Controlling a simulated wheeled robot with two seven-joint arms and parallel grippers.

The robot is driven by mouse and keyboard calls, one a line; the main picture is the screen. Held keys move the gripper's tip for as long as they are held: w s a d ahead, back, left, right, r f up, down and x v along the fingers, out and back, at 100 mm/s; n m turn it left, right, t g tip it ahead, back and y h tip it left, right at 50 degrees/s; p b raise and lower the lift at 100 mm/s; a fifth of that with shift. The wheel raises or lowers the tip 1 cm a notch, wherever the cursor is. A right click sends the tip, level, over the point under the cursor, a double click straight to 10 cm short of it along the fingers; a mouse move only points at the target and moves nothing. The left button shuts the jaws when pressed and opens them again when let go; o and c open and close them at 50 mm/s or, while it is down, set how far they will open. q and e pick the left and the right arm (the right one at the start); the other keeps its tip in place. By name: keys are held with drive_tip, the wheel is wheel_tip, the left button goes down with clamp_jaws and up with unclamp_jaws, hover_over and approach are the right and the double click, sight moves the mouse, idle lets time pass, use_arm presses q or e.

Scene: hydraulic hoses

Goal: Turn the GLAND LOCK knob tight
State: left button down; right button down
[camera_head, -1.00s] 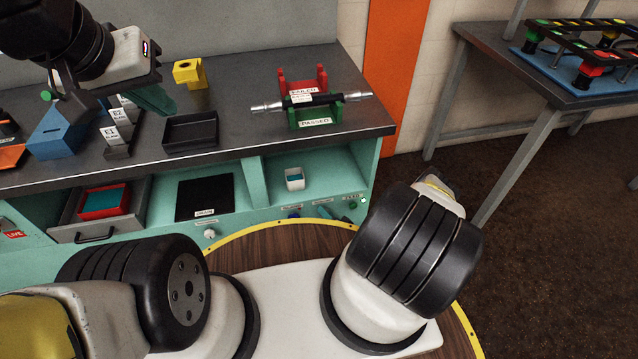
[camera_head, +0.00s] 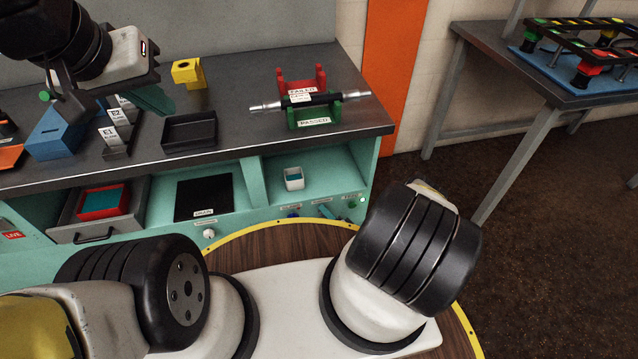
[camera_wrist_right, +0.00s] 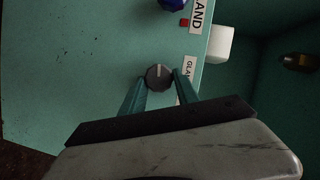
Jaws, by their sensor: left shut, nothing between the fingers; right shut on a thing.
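The GLAND LOCK knob (camera_wrist_right: 158,76) is a small dark round knob with a pale pointer line, on a teal panel in the right wrist view. Its label (camera_wrist_right: 188,66) beside it is partly covered by a finger, so only the first letters show. My right gripper (camera_wrist_right: 158,80) is shut on the knob, one teal finger on each side. My left gripper (camera_head: 152,100) is shut and empty above the bench at the upper left.
On the bench, a hose (camera_head: 310,101) lies across a red and green rack, right of a black tray (camera_head: 189,131).

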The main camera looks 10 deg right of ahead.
drive_tip(key=c, duration=0.9)
unclamp_jaws()
drive_tip(key=v, duration=0.7)
drive_tip(key=shift+s+d, duration=0.2)
drive_tip(key=shift+s, duration=0.15)
drive_tip(key=shift+w, duration=0.1)
